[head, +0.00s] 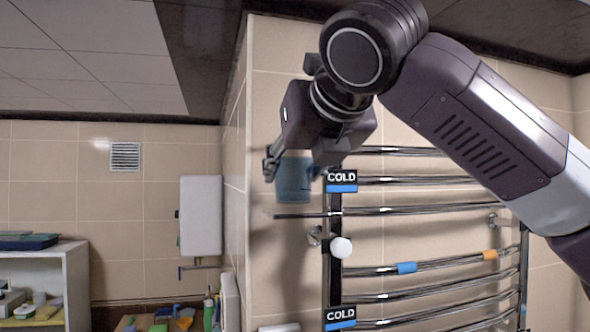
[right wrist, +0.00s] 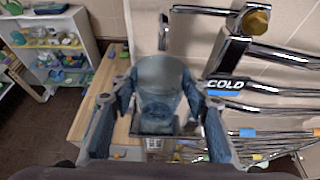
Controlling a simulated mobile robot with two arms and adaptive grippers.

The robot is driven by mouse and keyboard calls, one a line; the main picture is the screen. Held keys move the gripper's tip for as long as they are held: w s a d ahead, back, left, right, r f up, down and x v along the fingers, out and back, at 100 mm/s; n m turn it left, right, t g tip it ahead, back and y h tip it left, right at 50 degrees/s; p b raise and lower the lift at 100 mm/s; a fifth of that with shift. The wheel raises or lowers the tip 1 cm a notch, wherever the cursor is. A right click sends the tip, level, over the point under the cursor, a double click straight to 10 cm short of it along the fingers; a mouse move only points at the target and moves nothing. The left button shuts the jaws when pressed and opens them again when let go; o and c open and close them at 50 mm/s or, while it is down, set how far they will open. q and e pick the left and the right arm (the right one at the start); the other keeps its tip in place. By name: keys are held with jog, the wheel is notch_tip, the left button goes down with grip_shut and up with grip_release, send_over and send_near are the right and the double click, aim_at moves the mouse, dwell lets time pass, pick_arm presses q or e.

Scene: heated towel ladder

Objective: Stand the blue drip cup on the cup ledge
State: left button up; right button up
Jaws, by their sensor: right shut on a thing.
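The blue drip cup (head: 293,183) is upright between the fingers of my right gripper (head: 296,163) in the head view. In the right wrist view the cup (right wrist: 160,85) sits between the two fingers of the right gripper (right wrist: 162,108), which is shut on it. My left gripper is not in view.
The chrome towel ladder (head: 430,209) stands right of the cup, with COLD tags (head: 341,181) and a white knob (head: 340,247) on its post. A tiled wall corner is close behind. A white wall box (head: 201,216) and shelf (head: 45,275) are at left.

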jog(key=shift+f, duration=0.55)
jog(key=o, duration=1.2)
jog(key=shift+s, duration=0.1)
jog(key=shift+s+d, duration=0.5)
jog(key=shift+s, duration=1.05)
jog(key=shift+s+d, duration=0.55)
jog(key=shift+s, duration=1.05)
jog(key=shift+s+d, duration=0.5)
jog(key=shift+s, duration=1.05)
